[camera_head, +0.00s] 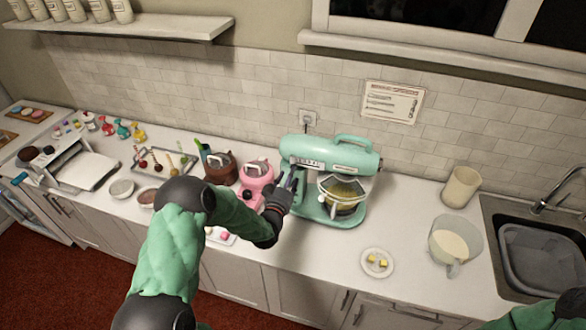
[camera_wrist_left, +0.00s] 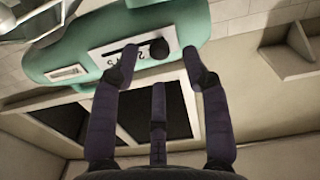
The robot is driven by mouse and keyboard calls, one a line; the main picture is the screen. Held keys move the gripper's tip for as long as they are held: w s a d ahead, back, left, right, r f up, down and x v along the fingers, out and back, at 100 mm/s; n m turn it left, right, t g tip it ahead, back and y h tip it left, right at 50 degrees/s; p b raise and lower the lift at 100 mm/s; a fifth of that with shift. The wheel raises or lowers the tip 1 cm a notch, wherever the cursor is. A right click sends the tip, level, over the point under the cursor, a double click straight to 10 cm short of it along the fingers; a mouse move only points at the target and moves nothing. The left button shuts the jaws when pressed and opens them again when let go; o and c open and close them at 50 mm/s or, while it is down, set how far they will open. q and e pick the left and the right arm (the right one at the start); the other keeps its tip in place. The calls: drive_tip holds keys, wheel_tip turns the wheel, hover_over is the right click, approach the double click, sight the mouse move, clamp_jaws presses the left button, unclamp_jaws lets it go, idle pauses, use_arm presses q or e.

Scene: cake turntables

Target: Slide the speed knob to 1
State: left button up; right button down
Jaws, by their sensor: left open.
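The mint green stand mixer (camera_head: 345,155) stands on the counter with a bowl (camera_head: 342,195) under its head. A pale speed scale (camera_head: 307,163) is on the side of its head. In the left wrist view the scale (camera_wrist_left: 178,36) has a dark slot, and the round black speed knob (camera_wrist_left: 159,48) sits toward its right end. The digits are only partly legible. My left gripper (camera_head: 291,178) is in front of the mixer's left part. In the wrist view its fingers (camera_wrist_left: 160,62) are spread open, with the knob between the tips; contact is not clear. My right gripper is out of view.
A pink appliance (camera_head: 256,183) and a brown pot (camera_head: 220,168) stand left of the mixer. A plate (camera_head: 377,263), a measuring jug (camera_head: 455,243) and a sink (camera_head: 535,250) are to the right. A shelf (camera_head: 130,27) hangs at upper left.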

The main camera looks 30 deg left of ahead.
use_arm(q)
drive_tip(key=shift+x, duration=2.25)
clamp_jaws()
